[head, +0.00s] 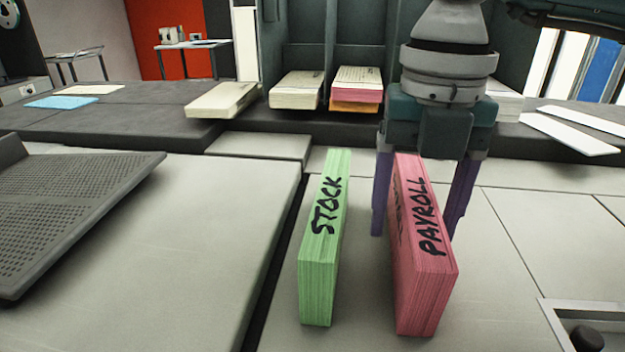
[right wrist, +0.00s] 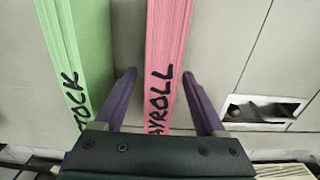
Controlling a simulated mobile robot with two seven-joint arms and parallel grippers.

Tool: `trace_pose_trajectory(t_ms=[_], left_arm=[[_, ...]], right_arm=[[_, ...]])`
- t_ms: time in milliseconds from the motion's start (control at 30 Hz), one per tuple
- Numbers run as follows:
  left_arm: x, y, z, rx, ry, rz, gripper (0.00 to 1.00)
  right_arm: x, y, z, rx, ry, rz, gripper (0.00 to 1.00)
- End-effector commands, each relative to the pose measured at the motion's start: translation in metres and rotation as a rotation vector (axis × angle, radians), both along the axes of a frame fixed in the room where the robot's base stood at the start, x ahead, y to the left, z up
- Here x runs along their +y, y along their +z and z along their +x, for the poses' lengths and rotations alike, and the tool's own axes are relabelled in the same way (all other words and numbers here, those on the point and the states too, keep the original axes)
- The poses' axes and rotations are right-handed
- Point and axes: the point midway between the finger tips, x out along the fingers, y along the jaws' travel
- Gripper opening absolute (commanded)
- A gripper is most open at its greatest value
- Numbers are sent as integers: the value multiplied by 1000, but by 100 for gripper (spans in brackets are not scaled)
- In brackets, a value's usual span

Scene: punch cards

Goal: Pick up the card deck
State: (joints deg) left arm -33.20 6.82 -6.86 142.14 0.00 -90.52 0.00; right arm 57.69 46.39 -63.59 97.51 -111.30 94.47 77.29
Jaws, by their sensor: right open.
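A pink card deck marked PAYROLL (head: 422,240) stands on its long edge on the light worktop. A green card deck marked STOCK (head: 323,240) stands on edge to its left, with a gap between them. My right gripper (head: 422,215) is open, with one purple finger on each side of the pink deck near its far end. In the right wrist view the pink deck (right wrist: 166,60) lies between the open fingers (right wrist: 163,85), with a gap on both sides. The green deck (right wrist: 80,60) is outside the left finger there. My left gripper is not in view.
A perforated dark tray (head: 75,205) lies at the left. Card stacks (head: 297,90) sit in and near the dark shelf compartments at the back. A recessed metal fitting (head: 590,320) is at the front right.

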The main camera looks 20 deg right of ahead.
Motion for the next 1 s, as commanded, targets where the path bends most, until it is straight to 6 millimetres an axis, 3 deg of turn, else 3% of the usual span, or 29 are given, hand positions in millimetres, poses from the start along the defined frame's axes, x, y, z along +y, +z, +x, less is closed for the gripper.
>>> trace_pose_trajectory(t_ms=[100, 367, 1000], left_arm=[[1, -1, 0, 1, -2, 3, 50], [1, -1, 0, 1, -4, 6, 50], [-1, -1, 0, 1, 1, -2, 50]], right_arm=[[0, -12, -1, 1, 2, 0, 72], [0, -13, 0, 0, 2, 0, 70], [0, -12, 0, -1, 2, 1, 0]])
